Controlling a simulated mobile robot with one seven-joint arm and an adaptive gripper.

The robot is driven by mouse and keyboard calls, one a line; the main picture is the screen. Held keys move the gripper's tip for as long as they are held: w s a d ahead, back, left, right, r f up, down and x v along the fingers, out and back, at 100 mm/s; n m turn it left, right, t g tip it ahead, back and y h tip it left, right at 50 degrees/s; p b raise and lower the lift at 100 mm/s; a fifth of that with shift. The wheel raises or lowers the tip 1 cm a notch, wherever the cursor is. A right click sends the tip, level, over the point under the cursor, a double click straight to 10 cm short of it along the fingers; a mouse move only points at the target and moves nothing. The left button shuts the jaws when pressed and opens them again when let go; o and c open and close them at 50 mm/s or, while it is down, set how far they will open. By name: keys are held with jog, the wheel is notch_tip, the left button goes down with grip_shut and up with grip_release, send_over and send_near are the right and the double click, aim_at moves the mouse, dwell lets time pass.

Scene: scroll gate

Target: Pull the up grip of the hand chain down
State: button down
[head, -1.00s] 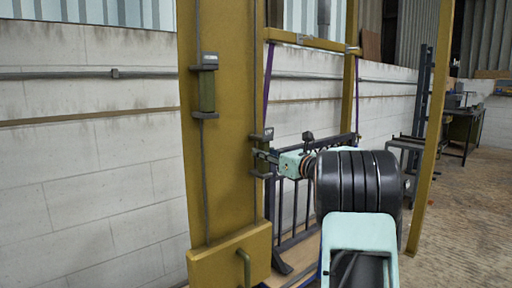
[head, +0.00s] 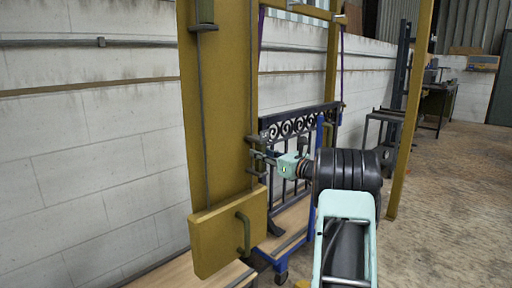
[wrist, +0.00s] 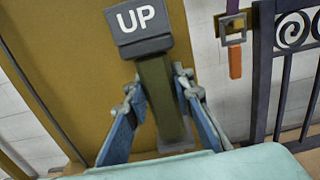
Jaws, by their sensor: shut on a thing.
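The up grip (wrist: 158,95) shows in the wrist view as an olive-green bar under a dark grey block lettered "UP" (wrist: 141,21). My gripper (wrist: 160,88) is shut on the bar, one blue-grey finger on each side, below the block. In the head view my gripper (head: 263,157) is at the right chain of the yellow post (head: 228,110), low down, above the yellow box. The grip is small and partly hidden there. The other grip (head: 204,12) of the hand chain is high on the left chain, cut by the top edge.
A yellow box with a handle (head: 243,232) juts from the post's foot. The dark scroll gate (head: 300,125) stands behind my gripper, with purple straps (head: 342,60) above it and a blue frame (head: 318,165) near it. Open floor (head: 445,200) lies to the right.

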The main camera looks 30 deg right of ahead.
aim_at(264, 163)
jog(key=shift+s+d+f, duration=0.15)
jog(key=shift+f, duration=1.7)
jog(key=c, duration=1.8)
grip_release()
jog(key=shift+f, duration=0.1)
jog(key=shift+c, duration=0.2)
jog(key=shift+o, duration=1.1)
jog(key=shift+r, duration=0.4)
jog(key=v, duration=1.1)
jog(key=shift+s, duration=0.35)
jog(key=shift+r, duration=0.2)
